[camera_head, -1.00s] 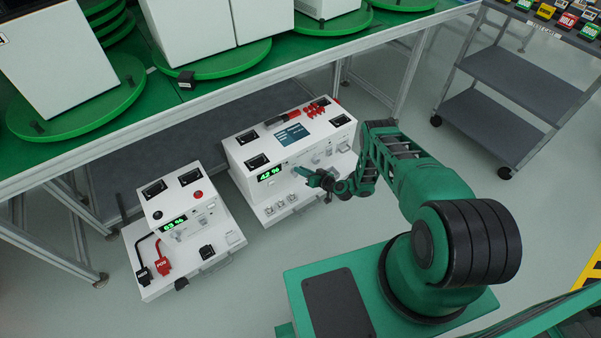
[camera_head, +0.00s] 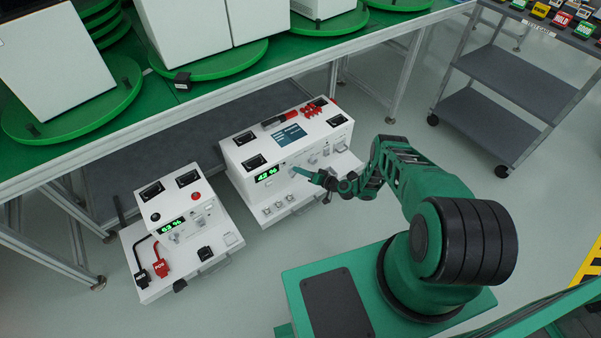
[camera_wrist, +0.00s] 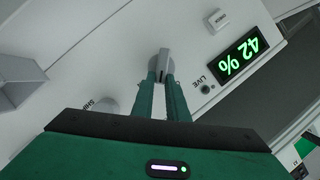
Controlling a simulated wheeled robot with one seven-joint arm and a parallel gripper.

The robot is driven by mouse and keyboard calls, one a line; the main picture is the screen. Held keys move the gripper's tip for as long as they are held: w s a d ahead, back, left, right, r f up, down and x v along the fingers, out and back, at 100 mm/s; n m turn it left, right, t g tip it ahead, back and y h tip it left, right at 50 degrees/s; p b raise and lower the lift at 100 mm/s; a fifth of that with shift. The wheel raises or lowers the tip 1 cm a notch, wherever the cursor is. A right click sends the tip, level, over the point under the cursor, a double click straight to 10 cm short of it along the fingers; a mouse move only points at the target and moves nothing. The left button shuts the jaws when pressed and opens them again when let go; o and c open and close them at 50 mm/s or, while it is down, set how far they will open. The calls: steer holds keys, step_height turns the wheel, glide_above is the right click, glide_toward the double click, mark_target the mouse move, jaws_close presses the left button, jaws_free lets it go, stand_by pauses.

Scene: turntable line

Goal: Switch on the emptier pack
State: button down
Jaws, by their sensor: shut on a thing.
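The right-hand white pack (camera_head: 330,141) shows a green 42 % on its display (camera_head: 267,174); the display also shows in the wrist view (camera_wrist: 243,56), upside down. The left-hand pack (camera_head: 153,208) has a green reading that looks like 63 %, its first digit hard to read. My gripper (camera_head: 294,169) is at the front face of the 42 % pack. In the wrist view my gripper (camera_wrist: 164,84) is shut on a grey rotary knob (camera_wrist: 163,62) between the labels SHIP and LIVE. A small lamp (camera_wrist: 205,89) beside LIVE looks dark. The fingers partly hide the knob.
A green-topped bench (camera_head: 190,92) with turntables stands above and behind the packs. A grey cart (camera_head: 520,82) stands at the right. In the wrist view a white button (camera_wrist: 217,20) and a grey protrusion (camera_wrist: 18,78) lie near the knob.

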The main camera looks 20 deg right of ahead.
steer(key=shift+w+d, duration=0.1)
steer(key=shift+d, duration=0.3)
steer(key=c, duration=1.7)
jaws_free()
steer(key=shift+f, duration=0.1)
steer(key=shift+c, duration=0.2)
steer(key=shift+a, duration=0.15)
steer(key=v, duration=1)
steer(key=shift+s+d, duration=0.3)
